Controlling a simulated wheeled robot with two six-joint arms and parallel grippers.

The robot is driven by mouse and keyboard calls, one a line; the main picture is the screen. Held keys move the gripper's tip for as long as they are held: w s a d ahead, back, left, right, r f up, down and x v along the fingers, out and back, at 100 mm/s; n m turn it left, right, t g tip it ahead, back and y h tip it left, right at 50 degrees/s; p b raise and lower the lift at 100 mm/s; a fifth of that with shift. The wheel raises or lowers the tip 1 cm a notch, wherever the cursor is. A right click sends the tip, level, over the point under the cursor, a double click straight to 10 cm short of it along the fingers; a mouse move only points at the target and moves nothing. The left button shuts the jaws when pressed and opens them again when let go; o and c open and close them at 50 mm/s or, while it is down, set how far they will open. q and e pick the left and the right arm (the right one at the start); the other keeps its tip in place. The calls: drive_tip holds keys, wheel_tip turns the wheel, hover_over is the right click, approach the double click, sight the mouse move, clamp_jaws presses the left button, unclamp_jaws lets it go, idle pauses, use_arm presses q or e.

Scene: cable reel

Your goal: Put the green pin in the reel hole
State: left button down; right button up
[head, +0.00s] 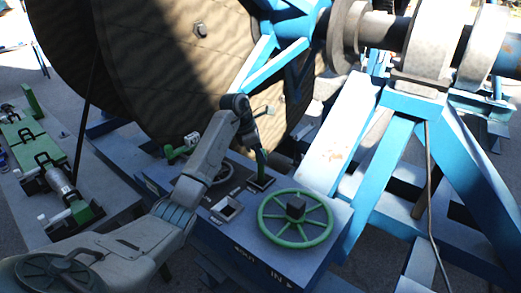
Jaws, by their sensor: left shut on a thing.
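My left gripper (256,148) points down over the blue control box, below the bent wrist of my grey arm. It is shut on an upright green piece (262,165), which looks like the green pin. The lower end of this piece is at a dark square socket (261,183) on the box top; I cannot tell whether it sits inside. The big brown reel (150,60) stands behind. A dark bolt-like spot (200,29) shows on its face; I cannot make out the reel hole clearly. My right gripper is not in view.
A green handwheel (296,219) and an open square socket (227,208) are on the blue control box (325,210). Blue frame beams (345,130) and a grey shaft (385,30) stand at the right. A bench with green equipment (40,150) is at the left.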

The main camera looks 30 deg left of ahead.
sight(261, 170)
use_arm(q)
drive_tip(key=shift+f+b, duration=0.45)
drive_tip(key=shift+f, duration=1.4)
drive_tip(key=shift+f+b, duration=1.65)
drive_tip(key=shift+f, duration=0.2)
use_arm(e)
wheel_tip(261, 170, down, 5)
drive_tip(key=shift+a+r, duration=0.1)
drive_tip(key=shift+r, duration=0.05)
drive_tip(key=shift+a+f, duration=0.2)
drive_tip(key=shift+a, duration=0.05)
use_arm(q)
drive_tip(key=c, duration=0.9)
unclamp_jaws()
drive_tip(key=shift+s, duration=0.1)
